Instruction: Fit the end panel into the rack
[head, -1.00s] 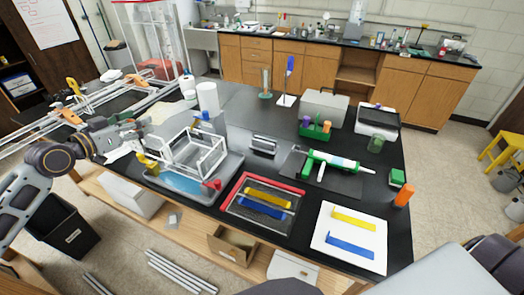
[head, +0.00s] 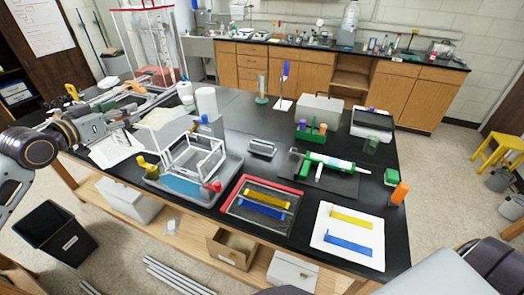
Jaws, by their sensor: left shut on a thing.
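The rack (head: 208,163) is a small open frame of pale bars. It stands in a grey tray (head: 232,172) at the left of the black bench. My left gripper (head: 138,113) is at the bench's left side, up and left of the rack. It is shut on a pale, cream flat panel (head: 167,132), which looks like the end panel. The panel appears behind and left of the rack, apart from it as far as I can tell. The fingertips are small and partly hidden. My right gripper is not in view.
Yellow (head: 147,166) and red (head: 213,187) handled parts and a blue-topped part (head: 205,122) are close around the rack. A white cylinder (head: 207,101) stands behind it. A red-edged tray (head: 262,204) lies to the right. The bench centre behind that tray has some free room.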

